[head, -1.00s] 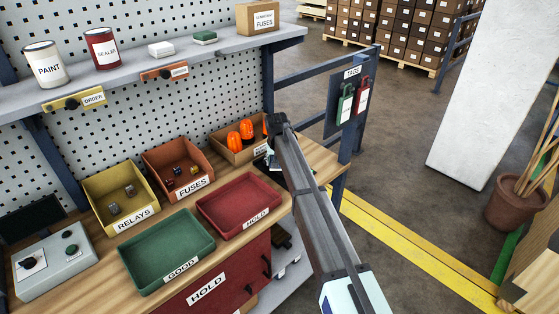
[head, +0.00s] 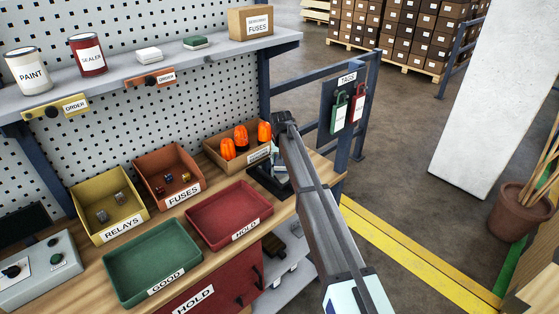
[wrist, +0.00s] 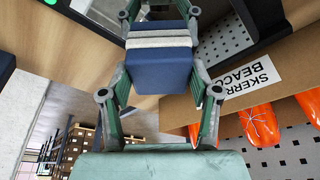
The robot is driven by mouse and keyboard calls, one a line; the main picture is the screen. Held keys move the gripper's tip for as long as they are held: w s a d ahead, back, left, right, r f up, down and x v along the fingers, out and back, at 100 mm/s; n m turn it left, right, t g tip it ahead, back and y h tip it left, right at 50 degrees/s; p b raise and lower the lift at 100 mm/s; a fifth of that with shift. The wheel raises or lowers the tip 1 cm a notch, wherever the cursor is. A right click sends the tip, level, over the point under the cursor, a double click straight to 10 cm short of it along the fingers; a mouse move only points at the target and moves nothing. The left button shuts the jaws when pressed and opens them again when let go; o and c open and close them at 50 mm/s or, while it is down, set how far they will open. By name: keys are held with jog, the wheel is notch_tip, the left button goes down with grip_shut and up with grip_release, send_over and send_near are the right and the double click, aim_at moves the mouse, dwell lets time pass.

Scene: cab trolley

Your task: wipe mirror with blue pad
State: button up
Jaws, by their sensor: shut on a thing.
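The blue pad (wrist: 162,80), a dark blue block with a white band, is between the fingers of my gripper (wrist: 159,22) in the wrist view. My gripper is shut on it, with a green finger on each side. In the head view my arm covers most of the gripper and pad. A black stand (head: 268,187) is on the bench beside my arm, in front of the beacon box. A dark-edged frame (wrist: 262,20) shows at the top of the wrist view. I cannot tell whether it is the mirror, or whether the pad touches anything.
The box of orange beacons (head: 210,150) stands close behind the gripper. Red (head: 243,190) and green (head: 155,237) trays and the relay (head: 78,205) and fuse (head: 140,172) bins lie left. A tag board (head: 348,95) and rail stand right. The shelf (head: 120,75) is above.

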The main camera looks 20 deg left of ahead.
jog(key=v, duration=0.1)
jog(key=p+v, duration=0.1)
jog(key=v, duration=0.1)
jog(key=shift+w+a+r, duration=0.1)
jog(key=shift+w+r, duration=0.2)
jog(key=shift+r, duration=0.1)
jog(key=shift+w+r, duration=0.15)
jog(key=shift+r, duration=0.4)
jog(key=shift+r+p, duration=0.75)
jog(key=shift+r, duration=0.95)
jog(key=shift+a, duration=0.15)
